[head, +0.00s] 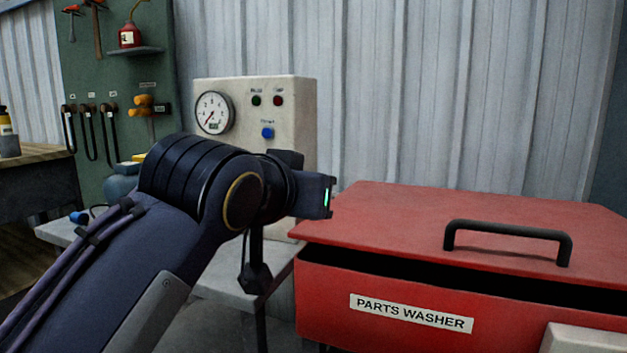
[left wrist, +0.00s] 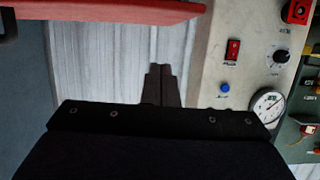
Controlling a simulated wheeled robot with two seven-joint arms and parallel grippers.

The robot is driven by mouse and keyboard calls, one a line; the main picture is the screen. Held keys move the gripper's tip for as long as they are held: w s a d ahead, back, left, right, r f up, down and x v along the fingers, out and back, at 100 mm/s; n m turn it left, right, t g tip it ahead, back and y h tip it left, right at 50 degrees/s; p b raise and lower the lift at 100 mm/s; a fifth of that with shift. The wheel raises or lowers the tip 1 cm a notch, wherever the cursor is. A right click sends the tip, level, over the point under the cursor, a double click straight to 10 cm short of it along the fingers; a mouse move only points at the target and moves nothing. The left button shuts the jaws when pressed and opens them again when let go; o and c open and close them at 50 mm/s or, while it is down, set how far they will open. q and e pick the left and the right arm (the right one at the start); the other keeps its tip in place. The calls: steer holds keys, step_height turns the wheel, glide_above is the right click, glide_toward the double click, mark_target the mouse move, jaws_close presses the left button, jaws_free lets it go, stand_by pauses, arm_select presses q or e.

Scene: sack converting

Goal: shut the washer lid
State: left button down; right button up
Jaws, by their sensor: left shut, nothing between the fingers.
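The red parts washer (head: 330,305) stands at the right of the head view, with a "PARTS WASHER" label on its front. Its red lid (head: 390,215) is slightly raised, with a dark gap under its front edge. A black bar handle (head: 508,230) is on top of the lid. A red edge, apparently the lid (left wrist: 110,10), shows at the top left of the left wrist view. My left gripper (left wrist: 161,68) is shut and empty, its fingers together. In the head view my left wrist is just left of the lid and its fingers cannot be made out.
A control box with a gauge (head: 213,112) and buttons stands behind my left arm, on a grey bench (head: 215,285). A green tool board (head: 120,60) hangs at the left, beside a wooden bench (head: 35,155). A pale box (head: 585,340) is at the lower right.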

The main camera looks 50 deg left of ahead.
arm_select(q)
steer(key=shift+s+d+f+b, duration=0.1)
steer(key=shift+s+f+b, duration=0.1)
steer(key=shift+f+b, duration=0.7)
steer(key=shift+s+d+f+b, duration=0.15)
steer(key=shift+f+b, duration=0.15)
steer(key=shift+f, duration=1.05)
arm_select(e)
steer(key=shift+f, duration=1.75)
arm_select(q)
step_height(320, 180, up, 5)
steer(key=p, duration=0.4)
steer(key=s+d+f+p, duration=0.1)
steer(key=s+d+f, duration=0.3)
steer(key=s, duration=0.4)
steer(key=shift+d+f, duration=0.15)
steer(key=shift+d, duration=0.3)
arm_select(e)
steer(key=r, duration=0.1)
steer(key=d+r, duration=0.1)
steer(key=r, duration=0.1)
steer(key=s+r, duration=0.1)
steer(key=r, duration=0.1)
steer(key=shift+d, duration=0.15)
